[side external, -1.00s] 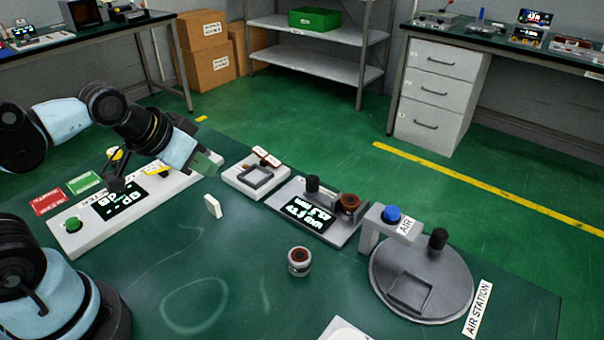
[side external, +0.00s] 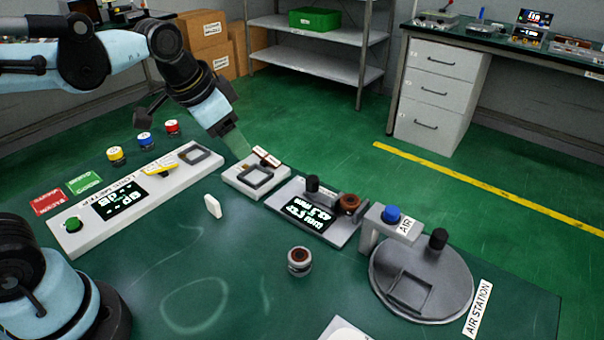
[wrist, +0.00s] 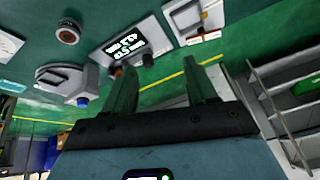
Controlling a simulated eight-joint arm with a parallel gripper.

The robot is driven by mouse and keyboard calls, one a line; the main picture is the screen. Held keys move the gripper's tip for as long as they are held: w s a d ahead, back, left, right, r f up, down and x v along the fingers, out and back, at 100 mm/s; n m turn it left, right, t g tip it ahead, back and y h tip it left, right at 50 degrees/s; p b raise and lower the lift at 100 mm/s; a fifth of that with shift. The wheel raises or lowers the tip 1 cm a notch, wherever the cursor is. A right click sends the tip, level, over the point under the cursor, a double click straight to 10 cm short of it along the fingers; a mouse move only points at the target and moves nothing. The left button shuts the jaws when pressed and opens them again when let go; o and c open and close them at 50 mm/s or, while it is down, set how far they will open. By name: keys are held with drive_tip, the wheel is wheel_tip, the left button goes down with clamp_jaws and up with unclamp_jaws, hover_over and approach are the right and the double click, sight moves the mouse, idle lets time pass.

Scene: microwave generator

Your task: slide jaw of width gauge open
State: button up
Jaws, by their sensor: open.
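The width gauge (side external: 312,212) is a grey base with a lit display, in the middle of the side view. A black knob (side external: 312,184) stands at its back, and a brown round part (side external: 349,203) sits at its right end. The gauge's display also shows in the wrist view (wrist: 125,44), and I cannot read it surely. My gripper (side external: 238,146) is to the left of the gauge and apart from it, by the far side of a small white fixture (side external: 240,180). Its two green fingers (wrist: 159,65) are spread with nothing between them in the wrist view.
A long white meter panel (side external: 80,228) lies to the left, with several coloured buttons behind it. A round air station (side external: 440,295) stands to the right. A small round part (side external: 299,261) and a white upright tab (side external: 212,206) stand on the table.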

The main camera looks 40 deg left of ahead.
drive_tip(key=w+d+m+g, duration=0.2)
drive_tip(key=w+d+m, duration=0.15)
drive_tip(key=w, duration=0.35)
drive_tip(key=m+g, duration=0.3)
drive_tip(key=m, duration=0.3)
hover_over(311, 177)
wheel_tip(311, 177, down, 3)
drive_tip(key=shift+n, duration=0.25)
wheel_tip(311, 177, down, 12)
drive_tip(key=shift+f, duration=0.15)
clamp_jaws()
